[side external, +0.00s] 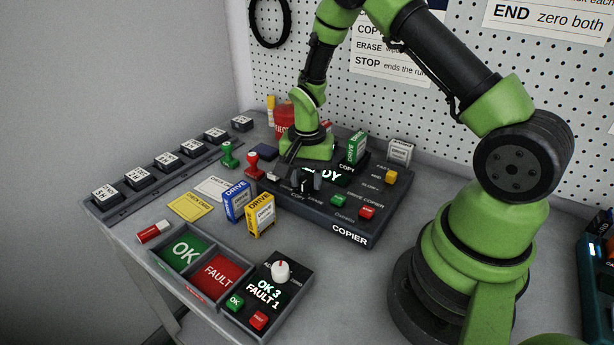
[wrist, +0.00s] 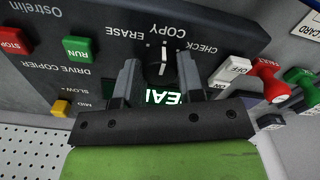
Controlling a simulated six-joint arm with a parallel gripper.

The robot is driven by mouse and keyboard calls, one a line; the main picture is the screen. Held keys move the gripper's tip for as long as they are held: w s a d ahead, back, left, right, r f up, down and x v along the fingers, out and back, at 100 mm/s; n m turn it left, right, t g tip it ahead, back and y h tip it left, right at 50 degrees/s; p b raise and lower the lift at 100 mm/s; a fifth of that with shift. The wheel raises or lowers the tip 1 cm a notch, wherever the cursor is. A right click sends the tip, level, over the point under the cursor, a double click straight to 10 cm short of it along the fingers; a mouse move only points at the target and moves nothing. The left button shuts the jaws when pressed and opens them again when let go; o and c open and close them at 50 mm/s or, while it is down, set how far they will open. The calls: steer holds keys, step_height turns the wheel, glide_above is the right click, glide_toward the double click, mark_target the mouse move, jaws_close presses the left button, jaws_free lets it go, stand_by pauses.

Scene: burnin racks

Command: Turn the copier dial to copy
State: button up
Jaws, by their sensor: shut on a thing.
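The copier (side external: 340,220) is a dark console on the bench, with a lit display reading READY. Its black dial (wrist: 162,62) has a white pointer line and sits between my fingers in the wrist view. The labels ERASE, COPY and CHECK read upside down around it; the white line points toward COPY. My gripper (wrist: 157,75) is shut on the dial, one finger on each side. In the side view my gripper (side external: 298,178) is low over the copier and partly hides the dial and display.
On the copier are a green RUN button (wrist: 80,49), a red STOP button (wrist: 13,40) and a yellow button (wrist: 61,108). A red stamp (side external: 253,165) and a green stamp (side external: 228,155) stand left of it. Blue (side external: 235,202) and yellow (side external: 260,214) drive boxes stand in front.

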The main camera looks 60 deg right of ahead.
steer(key=o, duration=0.9)
step_height(320, 180, up, 10)
step_height(320, 180, up, 12)
steer(key=n+t, duration=0.3)
steer(key=n, duration=0.1)
glide_above(307, 180)
steer(key=s+a, duration=0.5)
steer(key=s+a+r+n+t+y, duration=0.1)
steer(key=s+a+r+n+t, duration=0.1)
steer(key=s, duration=0.3)
steer(key=s+a+r+n+t+y, duration=0.1)
steer(key=s+a+r+n+t, duration=0.1)
steer(key=s, duration=0.4)
steer(key=shift+s+a+r+n, duration=0.3)
steer(key=shift+a+r+n, duration=0.1)
steer(key=shift+a+n, duration=0.35)
